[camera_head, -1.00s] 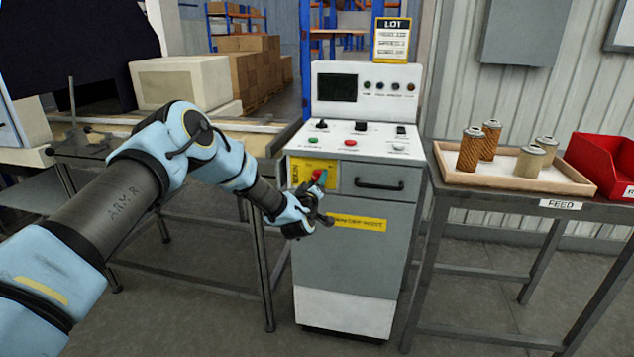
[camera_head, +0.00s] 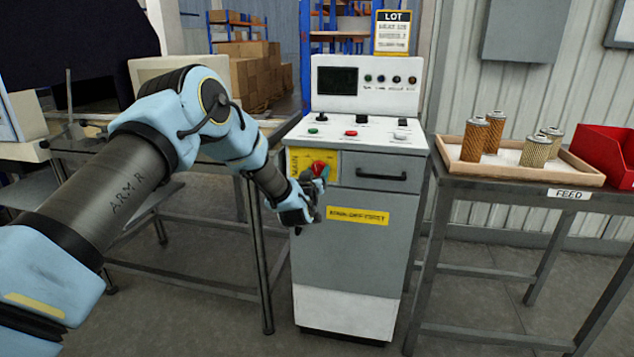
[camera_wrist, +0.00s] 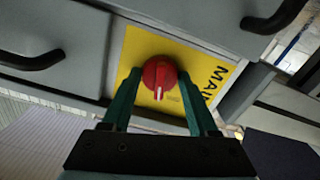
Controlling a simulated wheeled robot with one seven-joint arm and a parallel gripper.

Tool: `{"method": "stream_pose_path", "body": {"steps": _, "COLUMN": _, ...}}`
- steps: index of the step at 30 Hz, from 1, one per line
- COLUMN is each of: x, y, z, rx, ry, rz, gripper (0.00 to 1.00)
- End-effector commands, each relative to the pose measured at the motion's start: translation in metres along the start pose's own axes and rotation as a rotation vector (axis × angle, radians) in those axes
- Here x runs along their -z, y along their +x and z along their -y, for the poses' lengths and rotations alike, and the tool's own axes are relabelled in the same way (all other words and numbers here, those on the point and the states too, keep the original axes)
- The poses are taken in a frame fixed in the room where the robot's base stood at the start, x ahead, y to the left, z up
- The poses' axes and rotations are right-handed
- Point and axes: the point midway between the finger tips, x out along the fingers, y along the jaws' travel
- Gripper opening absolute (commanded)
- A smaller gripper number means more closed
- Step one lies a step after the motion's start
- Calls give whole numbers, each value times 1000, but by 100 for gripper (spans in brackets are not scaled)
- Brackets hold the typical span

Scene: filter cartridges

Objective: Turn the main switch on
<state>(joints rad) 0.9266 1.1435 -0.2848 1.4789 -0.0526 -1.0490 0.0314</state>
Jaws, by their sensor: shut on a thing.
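The main switch is a red rotary knob (camera_wrist: 160,78) with a white mark, on a yellow plate (camera_wrist: 150,45) lettered "MAIN" in the wrist view. In the head view the red knob (camera_head: 319,168) shows on the yellow plate (camera_head: 302,160) at the upper left of the grey cabinet front. My gripper (camera_wrist: 160,85) has its two green fingers on either side of the knob, shut on it. In the head view my gripper (camera_head: 322,176) is at the plate and partly covers the knob. Exact finger contact is hard to see there.
The cabinet (camera_head: 345,260) has a black drawer handle (camera_head: 381,176) right of the plate and buttons on top. A feed tray (camera_head: 560,174) with several filter cartridges and a red bin (camera_head: 605,155) stand on the right table. A conveyor table is at left.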

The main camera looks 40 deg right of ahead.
Motion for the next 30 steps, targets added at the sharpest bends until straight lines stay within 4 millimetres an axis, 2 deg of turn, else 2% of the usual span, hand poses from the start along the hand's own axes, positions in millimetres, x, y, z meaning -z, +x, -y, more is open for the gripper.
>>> {"method": "stream_pose_path", "body": {"steps": 1, "x": -4, "y": 0, "z": 0, "rx": -1, "ry": 45, "rz": -2, "gripper": 4}}
{"method": "stream_pose_path", "body": {"steps": 21, "x": -4, "y": 0, "z": 0, "rx": -1, "ry": 676, "rz": -1, "gripper": 4}}
{"method": "stream_pose_path", "body": {"steps": 30, "x": -2, "y": 0, "z": 0, "rx": 0, "ry": 902, "rz": -1, "gripper": 4}}
